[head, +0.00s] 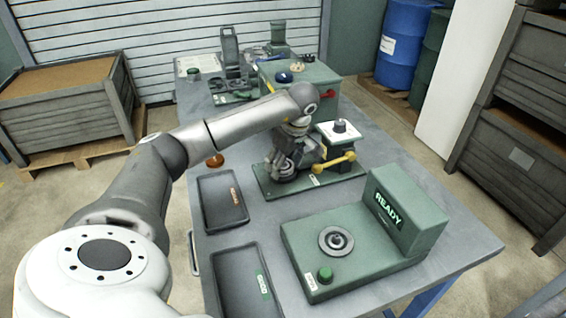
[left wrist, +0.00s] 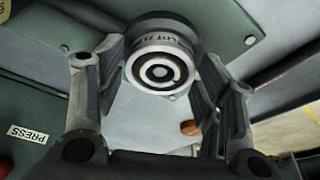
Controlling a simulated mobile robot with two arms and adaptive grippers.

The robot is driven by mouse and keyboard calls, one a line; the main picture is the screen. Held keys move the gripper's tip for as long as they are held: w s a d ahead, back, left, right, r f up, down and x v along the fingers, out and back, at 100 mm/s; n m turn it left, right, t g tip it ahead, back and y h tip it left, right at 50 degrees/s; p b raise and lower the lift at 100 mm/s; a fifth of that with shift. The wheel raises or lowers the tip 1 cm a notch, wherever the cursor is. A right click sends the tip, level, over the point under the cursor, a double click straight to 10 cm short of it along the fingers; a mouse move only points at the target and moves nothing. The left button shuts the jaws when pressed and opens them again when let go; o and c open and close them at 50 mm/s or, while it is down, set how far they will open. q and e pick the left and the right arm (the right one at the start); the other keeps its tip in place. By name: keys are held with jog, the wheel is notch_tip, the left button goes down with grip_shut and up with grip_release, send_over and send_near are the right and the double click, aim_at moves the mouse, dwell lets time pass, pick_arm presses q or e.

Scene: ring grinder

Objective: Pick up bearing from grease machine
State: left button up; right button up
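My left gripper (head: 292,160) is low over a green plate station (head: 352,172) with a yellow lever, near the middle of the table. In the left wrist view the bearing (left wrist: 158,70), a dark ring with bright and rust-brown inner rings and lettering on its side, sits between the fingertips of my left gripper (left wrist: 158,58). The fingers lean in and appear to touch it on both sides. In the head view the gripper hides the bearing. I cannot tell which machine is the grease machine. My right gripper is not in view.
A green machine marked READY (head: 400,215) stands front right with a round seat (head: 336,240) and green button. Two dark trays, one farther (head: 222,205) and one nearer (head: 240,280), lie on the left. A green box machine (head: 318,85) stands behind the gripper.

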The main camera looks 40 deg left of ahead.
pick_arm(q)
jog(key=c, duration=0.7)
jog(key=shift+r, duration=0.15)
